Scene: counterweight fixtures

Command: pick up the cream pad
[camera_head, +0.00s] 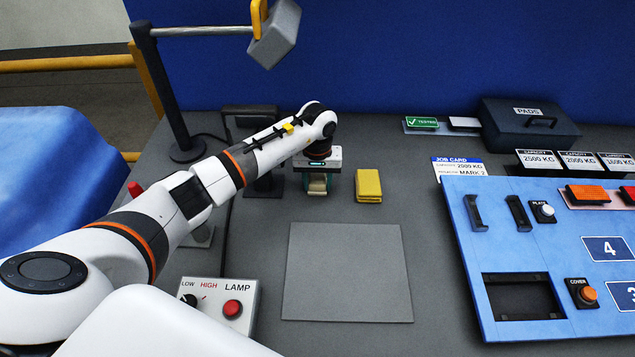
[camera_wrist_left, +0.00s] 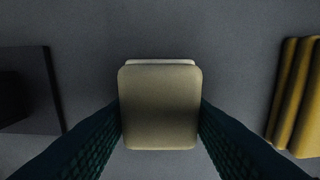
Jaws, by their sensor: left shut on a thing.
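The cream pad (camera_wrist_left: 160,105) sits between the two dark green fingers of my left gripper in the left wrist view, with a finger against each side. A paler edge shows just beyond its top side. In the head view my left gripper (camera_head: 317,186) points down at the back of the table, and a small part of the cream pad (camera_head: 317,187) shows between its fingers. The gripper is shut on the pad. I cannot tell whether the pad is clear of the table. My right gripper is not in view.
A folded yellow cloth (camera_head: 368,185) lies just right of the gripper. A dark stand (camera_head: 264,186) is close on its left. A grey square plate (camera_head: 347,272) lies in front. A blue panel (camera_head: 560,250) and a dark PADS case (camera_head: 528,125) are at the right.

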